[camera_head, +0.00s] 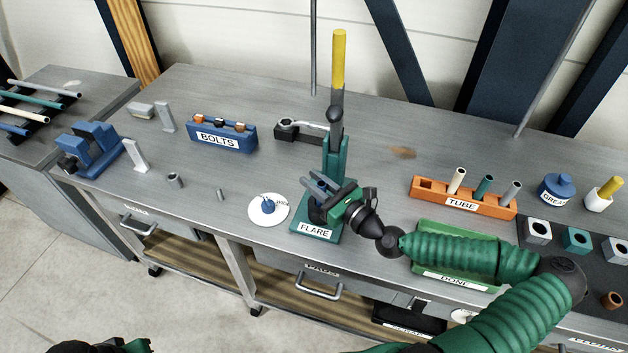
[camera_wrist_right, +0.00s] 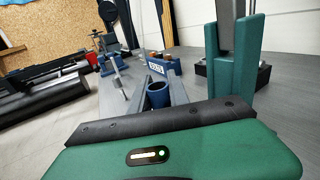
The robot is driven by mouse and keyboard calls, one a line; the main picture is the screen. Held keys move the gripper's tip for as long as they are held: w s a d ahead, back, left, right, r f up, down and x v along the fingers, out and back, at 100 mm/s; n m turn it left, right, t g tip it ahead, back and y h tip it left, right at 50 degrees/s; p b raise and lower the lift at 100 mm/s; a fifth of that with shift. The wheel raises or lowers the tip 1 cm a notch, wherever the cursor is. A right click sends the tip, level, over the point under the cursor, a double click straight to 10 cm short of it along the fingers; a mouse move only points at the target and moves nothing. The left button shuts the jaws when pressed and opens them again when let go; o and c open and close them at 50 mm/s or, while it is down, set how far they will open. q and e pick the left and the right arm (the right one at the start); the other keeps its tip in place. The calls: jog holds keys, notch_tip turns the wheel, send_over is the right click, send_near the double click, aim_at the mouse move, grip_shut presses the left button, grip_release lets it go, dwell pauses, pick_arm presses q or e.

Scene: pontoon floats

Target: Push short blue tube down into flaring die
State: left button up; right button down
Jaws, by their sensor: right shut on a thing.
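The green press labelled FLARE (camera_head: 318,231) stands at the middle front of the bench, with a lever with a yellow handle (camera_head: 338,60) upright. My right gripper (camera_head: 319,187) is at the press, its fingers over the base in front of the column. In the right wrist view the gripper (camera_wrist_right: 158,88) is shut on the short blue tube (camera_wrist_right: 158,97), whose open round end faces up. In the head view the fingers mostly hide the tube. The die is hidden under the gripper, so I cannot tell how far the tube is in it.
The orange TUBE rack (camera_head: 440,195) with several tubes stands to the right. The green DONE tray (camera_head: 450,275) lies under my right arm. A white disc (camera_head: 258,216) with a blue piece lies left of the press. The blue BOLTS holder (camera_head: 237,140) is farther back.

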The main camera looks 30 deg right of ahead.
jog(key=shift+f+b, duration=0.55)
jog(key=shift+f, duration=0.15)
jog(key=c, duration=1.2)
grip_release()
jog(key=shift+o, duration=0.2)
